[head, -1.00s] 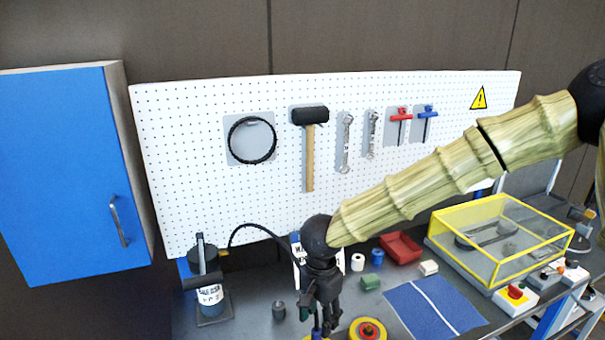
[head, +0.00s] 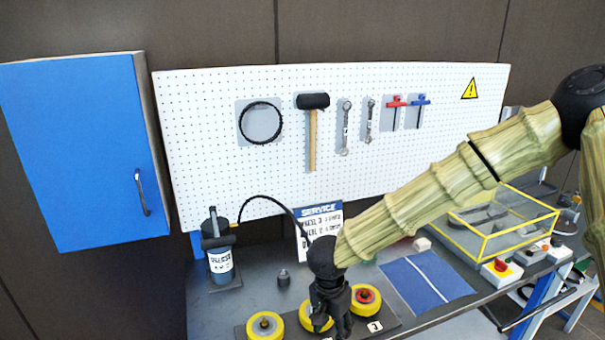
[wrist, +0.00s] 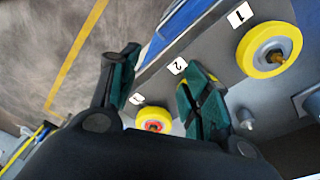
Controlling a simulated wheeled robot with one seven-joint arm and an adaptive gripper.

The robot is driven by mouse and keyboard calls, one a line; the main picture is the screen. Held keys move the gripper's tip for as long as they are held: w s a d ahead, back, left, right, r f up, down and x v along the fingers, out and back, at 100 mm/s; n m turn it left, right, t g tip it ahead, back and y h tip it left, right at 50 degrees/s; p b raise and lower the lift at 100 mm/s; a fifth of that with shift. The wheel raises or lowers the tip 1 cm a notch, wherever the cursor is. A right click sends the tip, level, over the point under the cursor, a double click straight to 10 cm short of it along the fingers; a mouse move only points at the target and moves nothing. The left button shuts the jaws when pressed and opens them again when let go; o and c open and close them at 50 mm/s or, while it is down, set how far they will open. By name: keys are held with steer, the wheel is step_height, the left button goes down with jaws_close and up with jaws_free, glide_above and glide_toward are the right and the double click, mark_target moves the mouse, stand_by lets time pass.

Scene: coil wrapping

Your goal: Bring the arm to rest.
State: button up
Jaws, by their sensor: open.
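My arm reaches in from the right in the head view, its bamboo-like links sloping down to the left. My gripper (head: 333,318) points down over the workbench, in front of the middle yellow wheel (head: 311,317). In the wrist view my gripper (wrist: 163,68) has its two green-lined fingers apart and nothing between them. The left yellow wheel (head: 265,325) and the right yellow wheel (head: 366,298), which has a red centre, stand on either side. In the wrist view the right finger hides the wheel by label 2. Any contact with a wheel cannot be told.
A blue mat (head: 426,281) lies to the right. A yellow-framed clear box (head: 505,225) stands farther right. A pegboard (head: 215,140) with tools is behind.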

steer(key=s+d+f+n+t+h+b, duration=0.1)
steer(key=s+d+f+b, duration=0.2)
steer(key=f, duration=0.6)
steer(key=s+d+f+n+b, duration=0.15)
steer(key=s+d+f, duration=0.25)
steer(key=f, duration=0.4)
steer(key=s+d+f+n+t+h+b, duration=0.1)
steer(key=s+d+f+b, duration=0.2)
steer(key=f, duration=0.6)
steer(key=s+d+f+n+g+y+b, duration=0.1)
steer(key=s+d+f+n+b, duration=0.1)
steer(key=s+f, duration=0.5)
steer(key=s+d+f+n+g+y+b, duration=0.1)
steer(key=s+f, duration=0.6)
steer(key=s, duration=0.7)
steer(key=d+n+y+b, duration=0.1)
steer(key=d+b, duration=0.1)
steer(key=shift+d+f, duration=0.2)
steer(key=shift+d, duration=0.2)
